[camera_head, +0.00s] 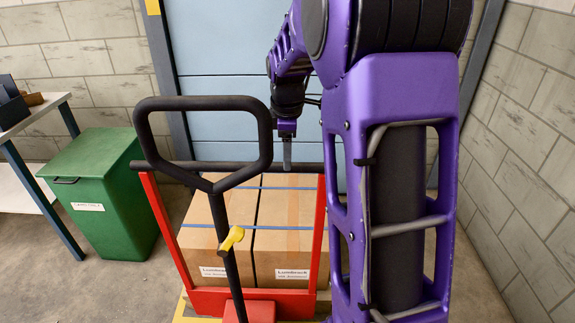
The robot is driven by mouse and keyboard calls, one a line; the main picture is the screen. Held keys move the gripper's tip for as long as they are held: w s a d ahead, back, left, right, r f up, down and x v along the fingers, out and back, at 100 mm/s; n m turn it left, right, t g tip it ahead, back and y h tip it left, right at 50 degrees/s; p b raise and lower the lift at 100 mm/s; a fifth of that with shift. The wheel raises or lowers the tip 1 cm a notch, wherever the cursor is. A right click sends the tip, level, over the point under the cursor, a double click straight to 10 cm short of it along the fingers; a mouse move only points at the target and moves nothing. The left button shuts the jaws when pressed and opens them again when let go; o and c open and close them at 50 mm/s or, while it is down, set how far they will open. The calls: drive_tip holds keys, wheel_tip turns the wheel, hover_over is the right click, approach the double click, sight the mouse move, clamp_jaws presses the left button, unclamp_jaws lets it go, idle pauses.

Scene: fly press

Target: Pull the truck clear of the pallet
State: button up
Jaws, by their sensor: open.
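The red pallet truck (150,215) stands in front of me, with its red upright frame and black top bar. Its black loop handle (204,103) rises on a tilted shaft, with a yellow lever (231,239) on the shaft. Cartons (285,235) with blue straps stand behind the red frame. The pallet under them is mostly hidden, so I cannot tell how far the forks reach into it. My gripper (287,155) is open and points down to the right of the loop handle, apart from it in the picture. No object shows in it.
A green lidded bin (112,190) stands at left beside a workbench (35,110). A blue door (225,70) is behind the load, and a block wall (525,150) is at right. Some floor (480,285) is bare at right. My purple arm hides part of the right side.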

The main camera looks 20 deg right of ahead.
drive_tip(key=shift+w+d+f, duration=0.1)
drive_tip(key=shift+w+f, duration=0.1)
drive_tip(key=shift+f, duration=0.75)
drive_tip(key=shift+w+d+f, duration=0.1)
drive_tip(key=shift+w+f, duration=0.05)
drive_tip(key=shift+f, duration=0.75)
drive_tip(key=shift+a, duration=0.1)
clamp_jaws()
